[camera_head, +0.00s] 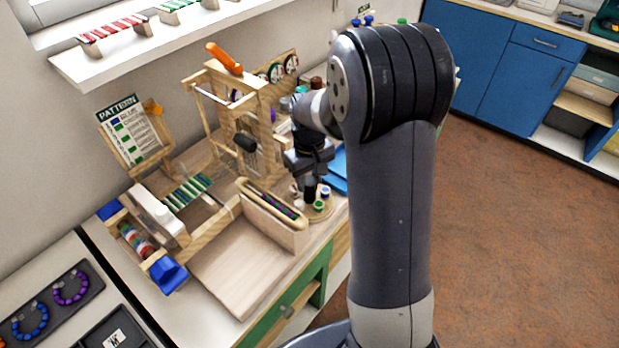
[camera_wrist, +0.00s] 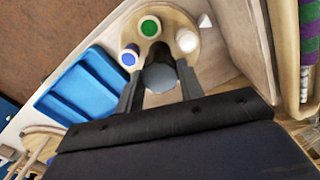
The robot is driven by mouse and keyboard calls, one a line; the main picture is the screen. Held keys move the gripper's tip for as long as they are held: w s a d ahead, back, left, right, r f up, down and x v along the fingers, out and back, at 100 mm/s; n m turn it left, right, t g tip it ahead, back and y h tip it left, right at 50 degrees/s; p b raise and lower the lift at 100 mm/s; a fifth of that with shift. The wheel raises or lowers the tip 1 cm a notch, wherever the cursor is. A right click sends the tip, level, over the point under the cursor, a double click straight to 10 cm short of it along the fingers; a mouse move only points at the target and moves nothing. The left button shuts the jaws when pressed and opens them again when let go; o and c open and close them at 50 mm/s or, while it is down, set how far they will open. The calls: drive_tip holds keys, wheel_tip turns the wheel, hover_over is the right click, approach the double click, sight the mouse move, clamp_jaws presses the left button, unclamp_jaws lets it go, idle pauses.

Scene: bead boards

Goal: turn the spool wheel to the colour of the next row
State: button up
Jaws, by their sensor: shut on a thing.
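The spool wheel is a round pale wooden disc (camera_wrist: 172,20) with a green spool (camera_wrist: 149,27), a blue spool (camera_wrist: 128,58) and a white spool (camera_wrist: 187,41) showing. The same wheel (camera_head: 317,217) stands at the right edge of the bench in the head view. My gripper (camera_wrist: 160,84) is shut on a grey round knob (camera_wrist: 160,76) over the wheel. In the head view my gripper (camera_head: 309,187) points down at the wheel and hides part of it.
A wooden loom (camera_head: 255,97) with an orange handle (camera_head: 224,58) and striped weaving (camera_head: 187,192) stands left of my gripper. A wooden holder (camera_head: 275,226) with a wrapped shuttle is close to the wheel. A blue tray (camera_wrist: 75,92) lies beside the wheel.

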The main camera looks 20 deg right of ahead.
idle(0.3)
drive_tip(key=o, duration=1)
wheel_tip(320, 180, up, 11)
drive_tip(key=shift+b, duration=0.3)
drive_tip(key=shift+f, duration=0.1)
wheel_tip(320, 180, down, 11)
drive_tip(key=shift+r+p, duration=0.1)
drive_tip(key=shift+p, duration=0.2)
idle(0.4)
